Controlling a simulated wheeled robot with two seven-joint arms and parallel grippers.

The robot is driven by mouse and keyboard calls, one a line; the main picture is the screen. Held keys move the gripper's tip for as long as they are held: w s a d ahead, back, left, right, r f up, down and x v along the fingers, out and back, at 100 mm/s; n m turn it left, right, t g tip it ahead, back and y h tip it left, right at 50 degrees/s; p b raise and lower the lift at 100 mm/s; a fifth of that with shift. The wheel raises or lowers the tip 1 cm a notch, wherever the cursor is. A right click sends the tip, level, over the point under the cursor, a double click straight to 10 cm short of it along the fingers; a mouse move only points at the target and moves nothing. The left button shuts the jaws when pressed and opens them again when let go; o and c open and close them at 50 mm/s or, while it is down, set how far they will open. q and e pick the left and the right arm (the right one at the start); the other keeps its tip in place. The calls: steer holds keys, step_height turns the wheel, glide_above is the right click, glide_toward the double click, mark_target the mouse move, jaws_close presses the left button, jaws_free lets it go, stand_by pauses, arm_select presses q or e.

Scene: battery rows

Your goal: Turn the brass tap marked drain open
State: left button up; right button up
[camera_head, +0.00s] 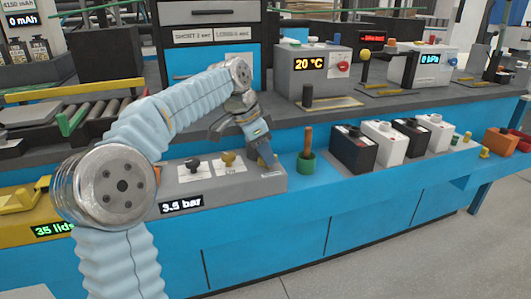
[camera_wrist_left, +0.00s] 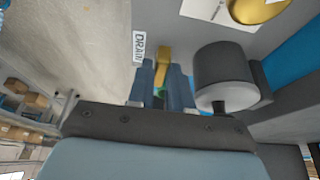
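A narrow brass tap (camera_wrist_left: 164,62) shows in the left wrist view beside a white label reading DRAIN (camera_wrist_left: 139,48). My left gripper (camera_wrist_left: 162,76) has its two blue fingers close on either side of this tap, apparently shut on it. In the head view my left gripper (camera_head: 263,158) points down at the right end of the grey box (camera_head: 270,184) with the 3.5 bar display; it hides the drain tap there. A white panel on the box bears a dark tap (camera_head: 192,165) and a brass tap (camera_head: 228,159). My right gripper is out of view.
A green cup with a brown handle (camera_head: 306,160) stands just right of the box. Black and white batteries (camera_head: 353,149) stand in a row farther right. A dark grey cylinder (camera_wrist_left: 225,75) is close beside the fingers in the left wrist view.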

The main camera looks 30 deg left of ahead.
arm_select(q)
jaws_close()
steer(key=shift+n, duration=0.4)
steer(key=n, duration=0.1)
steer(key=n+y, duration=0.1)
steer(key=shift+s+d+r+n+t, duration=0.1)
steer(key=shift+d+n+t, duration=0.05)
steer(key=shift+n+t, duration=0.25)
steer(key=n+y+p, duration=0.1)
steer(key=n+y, duration=0.1)
steer(key=n, duration=0.2)
steer(key=shift+d+n, duration=0.1)
steer(key=shift+n, duration=0.2)
steer(key=n+y, duration=0.1)
steer(key=n, duration=0.3)
steer(key=shift+d+n+y+p, duration=0.1)
steer(key=shift+n+y+p, duration=0.2)
steer(key=shift+y+p, duration=0.1)
steer(key=n, duration=0.2)
steer(key=n+g+y, duration=0.1)
steer(key=n, duration=0.2)
steer(key=shift+d+y+p, duration=0.1)
steer(key=shift+y+p, duration=0.2)
steer(key=shift+p, duration=0.05)
